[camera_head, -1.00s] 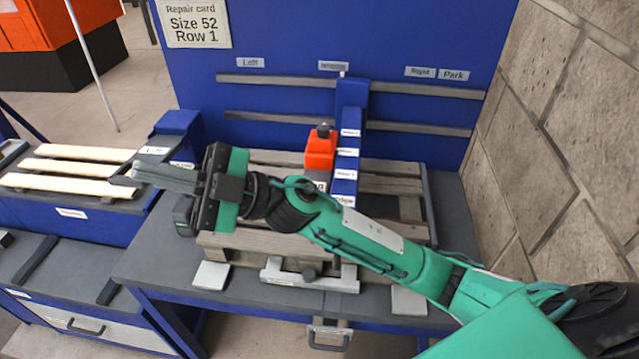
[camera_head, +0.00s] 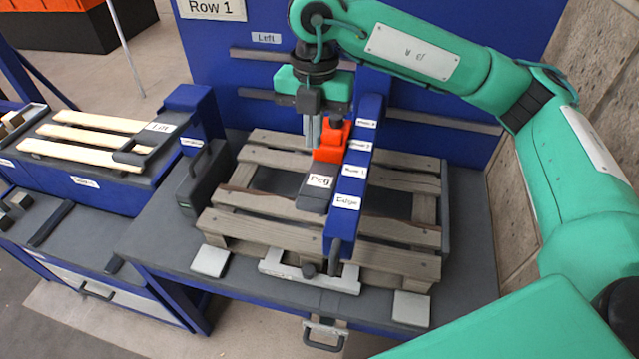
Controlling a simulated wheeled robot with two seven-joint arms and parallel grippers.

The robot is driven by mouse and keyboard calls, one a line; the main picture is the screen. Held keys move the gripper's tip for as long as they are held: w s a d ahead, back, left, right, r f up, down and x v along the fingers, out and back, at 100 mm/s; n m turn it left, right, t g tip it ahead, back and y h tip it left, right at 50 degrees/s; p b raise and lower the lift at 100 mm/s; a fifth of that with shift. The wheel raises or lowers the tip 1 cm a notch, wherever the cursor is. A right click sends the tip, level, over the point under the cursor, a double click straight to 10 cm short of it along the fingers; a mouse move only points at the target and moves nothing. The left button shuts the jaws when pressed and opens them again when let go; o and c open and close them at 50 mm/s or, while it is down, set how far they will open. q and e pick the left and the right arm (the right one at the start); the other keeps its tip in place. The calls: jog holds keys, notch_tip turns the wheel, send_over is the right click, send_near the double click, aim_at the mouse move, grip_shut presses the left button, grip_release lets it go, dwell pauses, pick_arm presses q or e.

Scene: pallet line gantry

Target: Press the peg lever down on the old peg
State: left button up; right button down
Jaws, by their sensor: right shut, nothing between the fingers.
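My right gripper (camera_head: 312,138) points straight down and is shut and empty. It hovers over the pallet (camera_head: 385,229), just left of the orange block (camera_head: 330,150) on the blue gantry beam (camera_head: 355,170). I cannot tell whether its fingertips touch the block. A dark grey piece labelled "Peg" (camera_head: 319,182) sticks out from the block toward the front. It seems to be the peg lever, and the gripper is behind and above it. The old peg itself cannot be made out. My left gripper is not in view.
The pallet lies on a grey bench (camera_head: 160,232). A dark case (camera_head: 203,180) stands left of the pallet. A rack with pale slats (camera_head: 80,155) is at the left. A blue panel (camera_head: 222,50) rises behind, with a stone wall at the right. A light clamp bar (camera_head: 310,275) lies at the front.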

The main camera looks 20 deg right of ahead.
jog(key=shift+d+r, duration=0.1)
dwell(0.3)
jog(key=p, duration=0.5)
send_near(314, 202)
jog(key=f, duration=0.5)
jog(key=shift+s+f, duration=0.25)
jog(key=shift+f, duration=0.05)
jog(key=shift+a+f, duration=0.2)
jog(key=shift+f, duration=0.45)
